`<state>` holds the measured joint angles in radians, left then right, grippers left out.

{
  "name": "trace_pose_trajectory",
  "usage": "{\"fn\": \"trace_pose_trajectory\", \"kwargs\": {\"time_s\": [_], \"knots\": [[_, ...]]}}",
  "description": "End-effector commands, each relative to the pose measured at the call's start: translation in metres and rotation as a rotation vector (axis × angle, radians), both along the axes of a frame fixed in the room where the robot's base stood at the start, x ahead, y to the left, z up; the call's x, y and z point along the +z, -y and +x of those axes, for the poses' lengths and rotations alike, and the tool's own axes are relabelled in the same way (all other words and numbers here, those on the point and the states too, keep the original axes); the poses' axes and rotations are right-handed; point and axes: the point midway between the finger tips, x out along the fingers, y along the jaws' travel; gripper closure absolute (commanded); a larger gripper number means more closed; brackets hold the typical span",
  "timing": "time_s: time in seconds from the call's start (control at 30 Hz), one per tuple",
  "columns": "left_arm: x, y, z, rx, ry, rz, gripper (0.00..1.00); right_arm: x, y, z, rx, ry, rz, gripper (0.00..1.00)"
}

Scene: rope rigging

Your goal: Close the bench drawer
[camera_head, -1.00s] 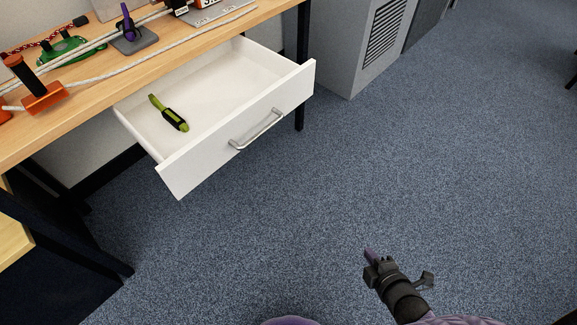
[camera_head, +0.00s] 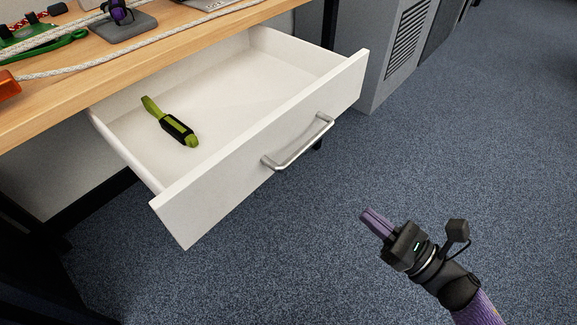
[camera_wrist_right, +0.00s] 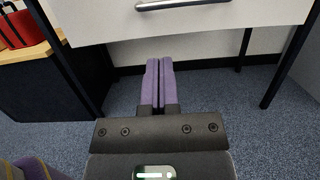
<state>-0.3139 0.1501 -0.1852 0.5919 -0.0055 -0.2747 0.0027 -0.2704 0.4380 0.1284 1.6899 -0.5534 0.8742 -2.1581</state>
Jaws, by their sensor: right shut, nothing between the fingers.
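The white bench drawer (camera_head: 222,176) stands pulled out from under the wooden bench top, with a metal bar handle (camera_head: 298,143) on its front. A green and black tool (camera_head: 172,122) lies inside it. My right gripper (camera_head: 371,219), with purple fingers, is shut and empty in front of the drawer, to the right of and below the handle, apart from it. In the right wrist view its fingers (camera_wrist_right: 159,82) point toward the space beneath the drawer front (camera_wrist_right: 250,16), with the handle (camera_wrist_right: 180,4) at the top edge. My left gripper is not in view.
The bench top (camera_head: 120,66) carries rope (camera_head: 150,41), a dark stand (camera_head: 122,22) and other rigging parts. A grey cabinet (camera_head: 385,65) with a vent stands behind, to the right. The blue carpet (camera_head: 480,150) at the right is clear. Dark bench legs flank the drawer.

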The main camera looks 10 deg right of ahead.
Motion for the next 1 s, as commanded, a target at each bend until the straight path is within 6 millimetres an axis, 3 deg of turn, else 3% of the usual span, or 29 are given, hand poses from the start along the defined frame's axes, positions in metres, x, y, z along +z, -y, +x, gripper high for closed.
{"fn": "trace_pose_trajectory", "kwargs": {"time_s": [0.17,0.7,1.0], "knots": [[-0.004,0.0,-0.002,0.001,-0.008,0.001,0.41,0.001,-0.01,0.013,0.003,0.002,-0.001,1.0],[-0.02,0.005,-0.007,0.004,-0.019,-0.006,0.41,0.021,-0.076,0.097,0.0,0.0,0.0,1.0],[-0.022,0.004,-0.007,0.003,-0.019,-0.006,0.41,0.025,-0.085,0.109,-0.001,-0.003,0.002,1.0]]}}
